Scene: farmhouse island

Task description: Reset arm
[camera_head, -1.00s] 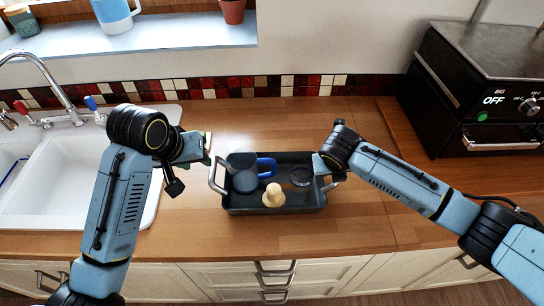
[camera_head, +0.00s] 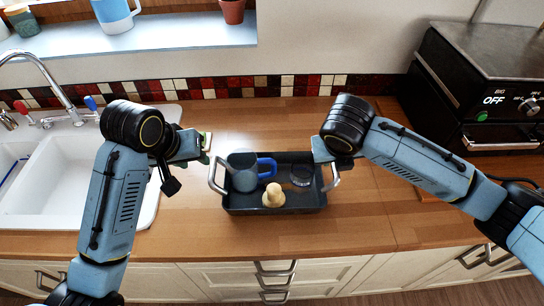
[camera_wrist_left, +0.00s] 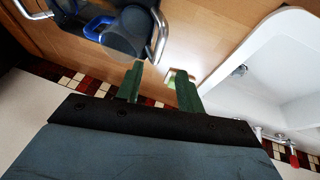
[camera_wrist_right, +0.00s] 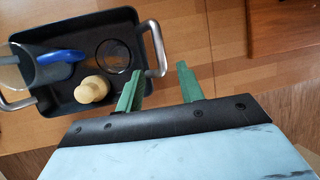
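My left gripper (camera_head: 206,146) is beside the left end of the dark tray. It is open and empty, its green fingers apart in the left wrist view (camera_wrist_left: 155,72). My right gripper is mostly hidden behind its own wrist in the head view, by the tray's right end. In the right wrist view the right gripper (camera_wrist_right: 158,74) is open, with nothing between its fingers. The tray's metal handle (camera_wrist_right: 158,48) shows just beyond the left one of these fingers; I cannot tell whether they touch.
The dark tray (camera_head: 240,208) on the wooden counter holds a blue-handled mug (camera_head: 243,181), a cream knobbed piece (camera_head: 273,196) and a round clear-rimmed item (camera_head: 301,175). A sink (camera_head: 130,178) is left; a black oven (camera_head: 478,90) is right. Counter behind the tray is clear.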

